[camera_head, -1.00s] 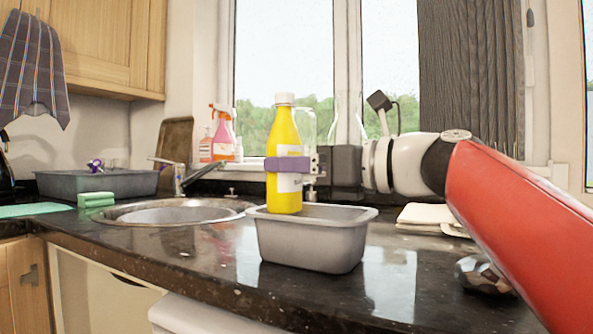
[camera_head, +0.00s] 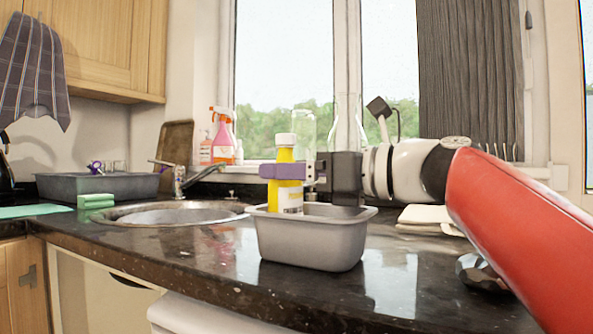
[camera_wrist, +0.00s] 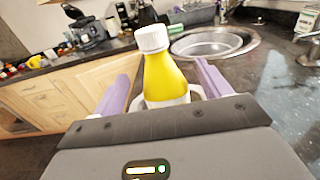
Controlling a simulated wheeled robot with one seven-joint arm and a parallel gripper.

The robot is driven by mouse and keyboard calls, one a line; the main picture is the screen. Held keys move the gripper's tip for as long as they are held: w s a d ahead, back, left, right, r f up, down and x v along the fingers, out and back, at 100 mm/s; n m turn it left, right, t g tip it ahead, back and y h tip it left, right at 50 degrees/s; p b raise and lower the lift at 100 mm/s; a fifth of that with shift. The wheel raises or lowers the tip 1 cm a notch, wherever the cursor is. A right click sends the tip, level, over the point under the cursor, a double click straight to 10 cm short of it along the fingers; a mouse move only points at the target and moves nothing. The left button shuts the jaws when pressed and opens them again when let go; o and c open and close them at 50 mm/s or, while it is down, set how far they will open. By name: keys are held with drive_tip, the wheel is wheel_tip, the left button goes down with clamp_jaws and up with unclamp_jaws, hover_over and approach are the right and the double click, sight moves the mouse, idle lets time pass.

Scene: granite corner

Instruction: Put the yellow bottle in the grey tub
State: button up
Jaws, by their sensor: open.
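The yellow bottle (camera_head: 286,196) with a white cap and white label stands upright in the grey tub (camera_head: 310,242). The tub's front wall hides the bottle's lower part. My gripper (camera_head: 281,172) is around the bottle's upper part, just above the tub's rim. In the wrist view the bottle (camera_wrist: 167,76) stands between my two purple fingers (camera_wrist: 165,85), which are apart, with gaps on both sides. My gripper is open.
A round metal sink (camera_head: 178,213) is left of the tub. A green sponge (camera_head: 96,200) and a dark grey basin (camera_head: 97,184) are farther left. Folded cloth (camera_head: 430,216) lies right of the tub. The dark counter's front edge is near the tub.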

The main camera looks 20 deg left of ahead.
drive_tip(key=shift+r, duration=0.15)
drive_tip(key=shift+r+p, duration=0.35)
drive_tip(key=shift+p, duration=0.1)
drive_tip(key=s+d, duration=0.1)
drive_tip(key=d, duration=1.1)
drive_tip(key=shift+r, duration=0.1)
